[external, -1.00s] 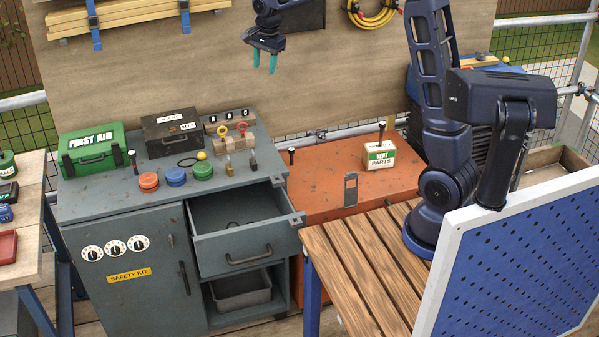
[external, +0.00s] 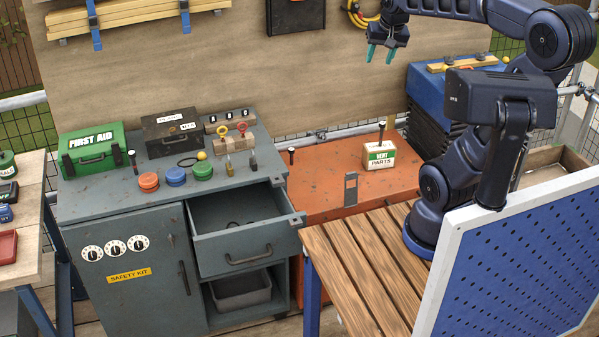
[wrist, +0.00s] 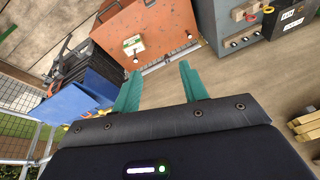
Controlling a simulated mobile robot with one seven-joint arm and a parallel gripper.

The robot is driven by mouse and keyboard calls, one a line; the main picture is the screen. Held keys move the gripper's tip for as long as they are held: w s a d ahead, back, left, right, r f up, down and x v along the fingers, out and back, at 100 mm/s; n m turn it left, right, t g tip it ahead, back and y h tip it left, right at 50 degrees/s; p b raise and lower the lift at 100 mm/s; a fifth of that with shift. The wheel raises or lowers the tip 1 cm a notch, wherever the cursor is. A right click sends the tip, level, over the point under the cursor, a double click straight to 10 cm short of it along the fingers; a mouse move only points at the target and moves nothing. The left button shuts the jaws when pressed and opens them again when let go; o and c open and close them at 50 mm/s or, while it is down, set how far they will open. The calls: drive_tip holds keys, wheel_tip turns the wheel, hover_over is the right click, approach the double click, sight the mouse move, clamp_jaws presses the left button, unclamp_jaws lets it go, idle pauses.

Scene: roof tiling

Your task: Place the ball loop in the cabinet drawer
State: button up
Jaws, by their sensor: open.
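The ball loop, a dark loop (external: 187,162) with a yellow ball (external: 202,155), lies on the grey cabinet top behind the colored buttons. The cabinet drawer (external: 246,251) is pulled open at the cabinet's right side. Small dark items (external: 234,224) lie inside it, too small to identify. My gripper (external: 381,54) is open and empty, high in front of the wooden back board, far up and right of the ball loop and drawer. In the wrist view its teal fingers (wrist: 160,68) stand apart with nothing between them. The ball loop cannot be made out in the wrist view.
A green first aid box (external: 91,150) and a dark case (external: 172,132) stand on the cabinet top, with red, blue and green buttons (external: 175,176) in front. The orange chest (external: 330,185) right of the drawer carries a vent parts box (external: 379,155). An open shelf bin (external: 242,290) sits below.

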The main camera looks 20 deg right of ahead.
drive_tip(key=s+d+f+n, duration=0.2)
drive_tip(key=s+d, duration=0.2)
drive_tip(key=s, duration=0.5)
drive_tip(key=shift+s+d+f+t+h, duration=0.2)
drive_tip(key=shift+d+f+t+h, duration=0.1)
drive_tip(key=shift+f+t, duration=0.1)
drive_tip(key=shift+o, duration=0.6)
drive_tip(key=shift+s+d+f+n, duration=0.2)
drive_tip(key=shift+s+f+n, duration=0.05)
drive_tip(key=shift+s+n, duration=0.2)
